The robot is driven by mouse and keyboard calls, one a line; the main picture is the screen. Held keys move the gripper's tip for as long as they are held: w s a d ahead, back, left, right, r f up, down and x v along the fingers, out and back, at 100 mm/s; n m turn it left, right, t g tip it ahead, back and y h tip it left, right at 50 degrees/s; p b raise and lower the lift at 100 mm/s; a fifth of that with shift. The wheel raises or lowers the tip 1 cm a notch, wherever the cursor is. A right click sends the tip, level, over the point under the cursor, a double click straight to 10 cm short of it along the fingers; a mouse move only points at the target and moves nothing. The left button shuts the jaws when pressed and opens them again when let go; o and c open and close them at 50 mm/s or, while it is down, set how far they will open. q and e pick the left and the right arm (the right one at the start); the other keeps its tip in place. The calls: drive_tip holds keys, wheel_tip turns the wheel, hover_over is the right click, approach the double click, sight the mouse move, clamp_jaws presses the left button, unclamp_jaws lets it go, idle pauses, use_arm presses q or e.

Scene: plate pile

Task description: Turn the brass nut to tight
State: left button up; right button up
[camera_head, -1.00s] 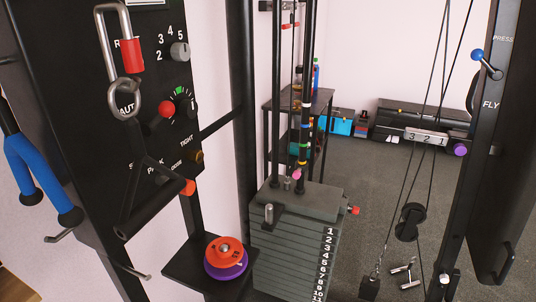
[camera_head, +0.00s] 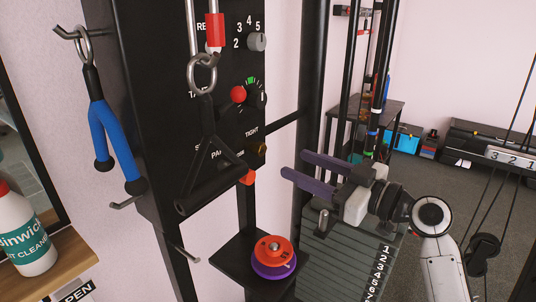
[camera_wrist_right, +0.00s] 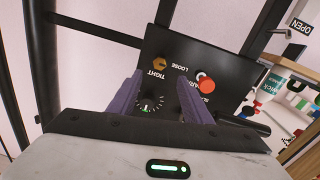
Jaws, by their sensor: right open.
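The brass nut (camera_head: 262,149) sits low on the right edge of the black panel (camera_head: 225,118), just below the word TIGHT in the head view. In the wrist view the nut (camera_wrist_right: 159,63) shows between the labels TIGHT and LOOSE; its exact setting is too small to tell. My right gripper (camera_head: 294,164), with purple fingers, is open and empty, pointing at the panel from the right, apart from the nut. In the wrist view the nut lies just beyond the gap between the fingertips (camera_wrist_right: 160,77). My left gripper is not in view.
A black handle (camera_head: 212,187) hangs on a carabiner before the panel. An orange knob (camera_head: 247,177) sits below the nut. Orange and purple discs (camera_head: 274,251) rest on a small shelf. The weight stack (camera_head: 350,245) stands below my right gripper. A blue-handled strap (camera_head: 112,145) hangs left.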

sight(263, 150)
drive_tip(key=p+x, duration=0.1)
drive_tip(key=x, duration=0.7)
drive_tip(key=shift+w+a+r, duration=0.1)
drive_tip(key=shift+w+a, duration=0.1)
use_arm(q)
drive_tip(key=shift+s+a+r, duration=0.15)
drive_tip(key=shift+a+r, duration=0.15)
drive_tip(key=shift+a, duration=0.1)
use_arm(e)
drive_tip(key=shift+w+a, duration=0.5)
drive_tip(key=shift+a, duration=0.05)
drive_tip(key=c, duration=1.1)
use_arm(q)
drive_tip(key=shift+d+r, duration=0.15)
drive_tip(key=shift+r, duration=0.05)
use_arm(e)
drive_tip(key=shift+o, duration=0.2)
